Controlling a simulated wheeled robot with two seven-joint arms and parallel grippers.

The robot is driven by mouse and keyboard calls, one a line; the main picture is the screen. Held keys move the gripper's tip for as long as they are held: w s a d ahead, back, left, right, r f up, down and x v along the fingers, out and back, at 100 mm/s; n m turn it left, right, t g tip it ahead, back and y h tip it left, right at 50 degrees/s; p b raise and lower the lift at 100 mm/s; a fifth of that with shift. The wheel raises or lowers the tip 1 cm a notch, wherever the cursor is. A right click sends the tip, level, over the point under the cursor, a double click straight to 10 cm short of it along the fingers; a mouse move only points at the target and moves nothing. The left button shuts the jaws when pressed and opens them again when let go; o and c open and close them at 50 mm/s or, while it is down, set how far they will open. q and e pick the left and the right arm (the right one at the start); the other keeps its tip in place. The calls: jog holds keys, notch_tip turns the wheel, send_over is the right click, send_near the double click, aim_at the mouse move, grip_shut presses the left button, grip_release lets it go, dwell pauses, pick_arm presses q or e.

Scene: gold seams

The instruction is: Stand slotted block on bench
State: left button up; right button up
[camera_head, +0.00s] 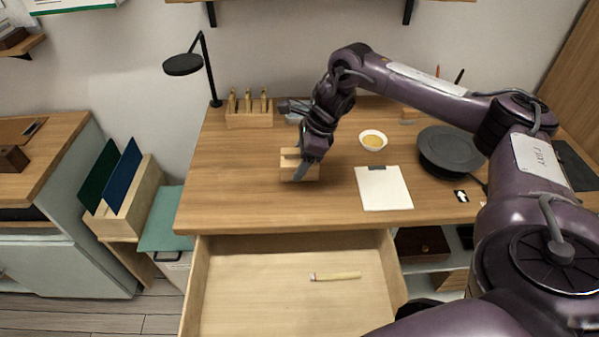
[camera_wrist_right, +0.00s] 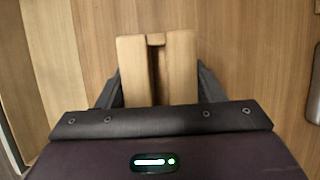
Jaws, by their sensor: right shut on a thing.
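The slotted block (camera_head: 312,172) is a light wooden block at the middle of the wooden bench (camera_head: 240,185). My right gripper (camera_head: 301,172) reaches down over it and is shut on it. In the right wrist view the block (camera_wrist_right: 180,75) sits between the two dark fingers, with a slot running along its middle. I cannot tell whether its underside touches the bench. My left gripper is in neither view.
A wooden rack with several upright tools (camera_head: 249,119) stands behind left. A small bowl (camera_head: 373,140), a clipboard (camera_head: 384,188) and a dark round turntable (camera_head: 449,150) lie to the right. The open drawer (camera_head: 255,310) in front holds a thin brush (camera_head: 338,276). Bench left of the block is clear.

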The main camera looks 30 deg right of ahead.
notch_tip(320, 180, down, 4)
jog(key=shift+f+p, duration=0.15)
jog(key=shift+p, duration=0.2)
jog(key=shift+f, duration=0.15)
jog(key=o, duration=1.1)
